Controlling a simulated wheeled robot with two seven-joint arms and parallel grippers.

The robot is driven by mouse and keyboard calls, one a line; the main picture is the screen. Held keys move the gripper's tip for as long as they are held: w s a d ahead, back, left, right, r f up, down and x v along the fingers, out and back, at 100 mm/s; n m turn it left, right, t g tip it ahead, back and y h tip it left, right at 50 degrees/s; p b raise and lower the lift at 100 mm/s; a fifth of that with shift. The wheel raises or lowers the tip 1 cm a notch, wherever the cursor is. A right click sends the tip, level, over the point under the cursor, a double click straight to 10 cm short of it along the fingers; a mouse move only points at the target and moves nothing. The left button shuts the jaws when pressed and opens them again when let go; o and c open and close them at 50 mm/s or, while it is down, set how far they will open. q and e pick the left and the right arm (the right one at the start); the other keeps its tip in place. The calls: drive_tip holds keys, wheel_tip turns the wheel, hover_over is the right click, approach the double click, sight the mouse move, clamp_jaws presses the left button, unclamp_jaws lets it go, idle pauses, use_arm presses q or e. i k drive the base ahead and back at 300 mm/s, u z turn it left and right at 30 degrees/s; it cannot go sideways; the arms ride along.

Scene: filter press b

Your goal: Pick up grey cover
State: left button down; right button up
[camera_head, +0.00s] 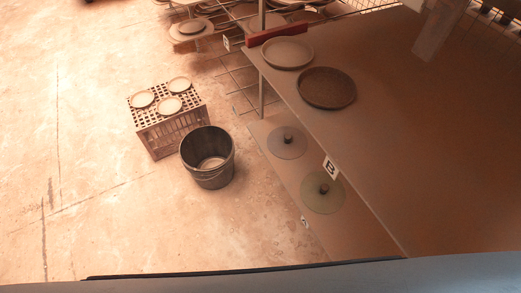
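Two round flat covers with dark centre knobs lie on the lower shelf (337,232). The nearer cover (318,203) looks greenish grey and lies next to the white label marked B. The farther cover (280,150) looks plain grey and lies partly near the upper shelf's edge. The warm light makes it hard to tell which is the grey cover. Neither gripper shows in the head view.
The upper brown shelf (430,120) holds a light round dish (287,53) and a dark round dish (326,87). A dark bucket (208,158) and a crate (160,137) with several small plates stand on the floor. Wire racks (235,80) stand behind. The left floor is clear.

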sight(288, 142)
drive_tip(key=u, duration=3.2)
drive_tip(key=i, duration=0.1)
drive_tip(key=z, duration=2.45)
drive_tip(key=i, duration=0.95)
drive_tip(key=z, duration=0.7)
